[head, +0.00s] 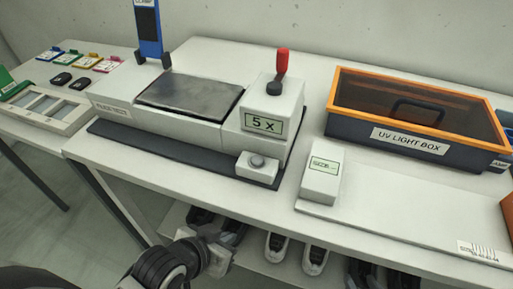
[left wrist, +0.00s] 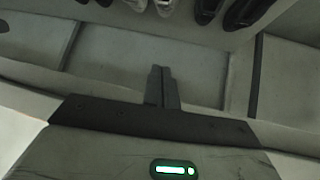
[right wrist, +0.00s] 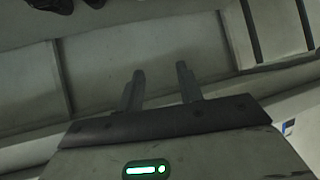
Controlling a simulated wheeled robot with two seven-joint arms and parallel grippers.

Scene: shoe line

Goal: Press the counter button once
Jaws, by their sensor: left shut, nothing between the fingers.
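A round grey button (head: 257,161) sits on a small white block at the front right of a white machine (head: 160,120). Above it, the machine's box carries a display reading "5 x" (head: 263,124). A separate small white box with a green display (head: 322,168) stands to the right; its text is too small to read. My left gripper (left wrist: 161,75) is shut and empty in the left wrist view, facing the floor and shelf area. My right gripper (right wrist: 160,75) is open and empty, its two fingers apart. Neither pair of fingertips shows clearly in the head view.
A red-handled lever (head: 282,64) rises from the machine's box. A UV light box (head: 410,145) stands at the right back. A blue upright holder (head: 148,35) stands behind the machine. Shoes (head: 315,258) sit on a shelf below the table. The table's front strip is clear.

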